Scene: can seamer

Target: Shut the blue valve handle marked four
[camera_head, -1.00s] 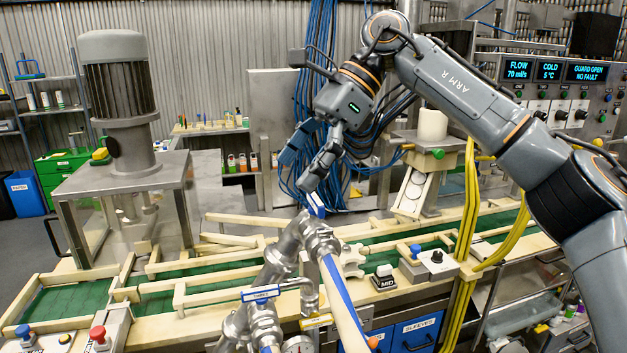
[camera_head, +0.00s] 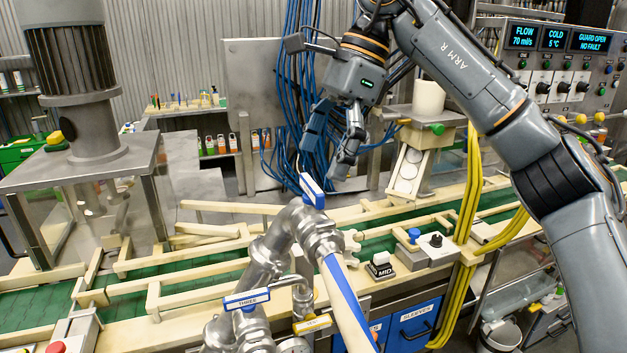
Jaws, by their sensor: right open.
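A blue valve handle (camera_head: 312,190) with a white label sits on top of the steel pipe elbow in the middle; its marking is too small to read. A second blue handle (camera_head: 247,299), marked THREE, lies lower and to the left on the same pipework. My right gripper (camera_head: 323,166) is open and empty, fingers pointing down just above and behind the upper handle. I cannot tell whether a finger touches that handle. My left gripper is not in view.
A pipe with a blue stripe (camera_head: 345,300) slopes down from the elbow. The green conveyor (camera_head: 200,275) with wooden rails runs behind. Blue cables (camera_head: 295,100) hang behind my gripper, and yellow hoses (camera_head: 473,190) stand to the right.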

